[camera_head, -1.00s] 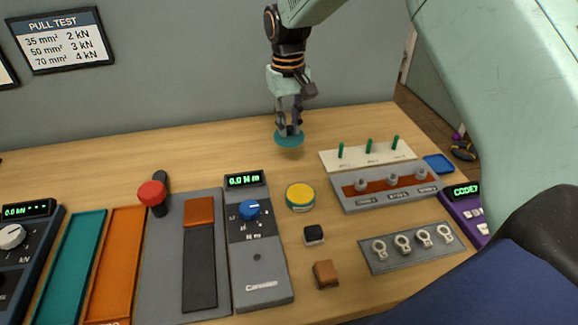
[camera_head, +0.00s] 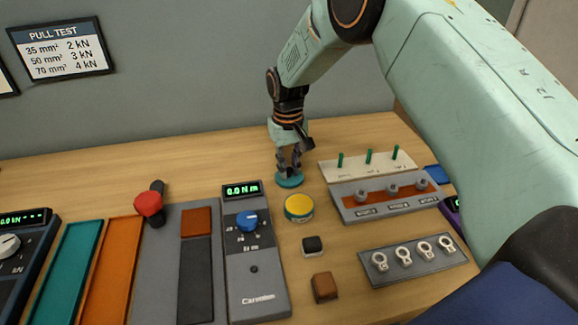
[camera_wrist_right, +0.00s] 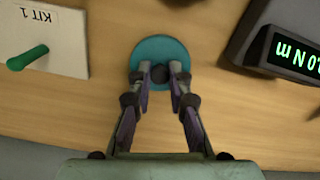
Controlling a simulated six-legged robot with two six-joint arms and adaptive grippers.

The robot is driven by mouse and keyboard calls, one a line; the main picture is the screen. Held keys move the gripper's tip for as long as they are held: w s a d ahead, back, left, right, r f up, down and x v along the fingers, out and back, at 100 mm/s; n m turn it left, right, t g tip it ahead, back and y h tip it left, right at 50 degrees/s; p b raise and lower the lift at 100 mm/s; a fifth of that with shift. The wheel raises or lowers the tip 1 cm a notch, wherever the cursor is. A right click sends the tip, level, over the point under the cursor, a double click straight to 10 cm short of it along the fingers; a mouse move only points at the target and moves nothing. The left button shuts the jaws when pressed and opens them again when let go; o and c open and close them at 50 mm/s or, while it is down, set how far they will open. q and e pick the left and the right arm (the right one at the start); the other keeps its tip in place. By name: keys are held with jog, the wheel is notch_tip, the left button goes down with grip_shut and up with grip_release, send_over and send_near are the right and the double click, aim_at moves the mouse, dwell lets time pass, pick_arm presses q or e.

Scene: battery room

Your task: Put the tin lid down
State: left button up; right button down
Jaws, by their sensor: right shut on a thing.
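The tin lid is a round teal disc (camera_head: 290,181) with a dark knob, at the back of the table in the head view. It also shows in the right wrist view (camera_wrist_right: 160,56). My right gripper (camera_head: 289,168) reaches down from above and is shut on the lid's knob (camera_wrist_right: 159,73). The lid looks level and is at or very close to the table top; I cannot tell whether it touches. A round tin with a yellow top (camera_head: 299,207) stands just in front of it. My left gripper is not in view.
The torque tester (camera_head: 254,270) with a blue dial stands left of the tin. A white board with green pegs (camera_head: 369,163) and a grey lug rack (camera_head: 384,199) are on the right. A black block (camera_head: 313,246) and a brown block (camera_head: 324,287) lie in front. Bare table lies left of the lid.

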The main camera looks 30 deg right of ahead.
aim_at(288, 170)
jog(key=shift+f, duration=0.1)
jog(key=c, duration=1.5)
grip_release()
jog(key=shift+s+a, duration=0.1)
jog(key=shift+a, duration=0.05)
jog(key=shift+o, duration=1.2)
notch_tip(288, 170, up, 12)
jog(key=p, duration=0.1)
jog(key=shift+r, duration=0.2)
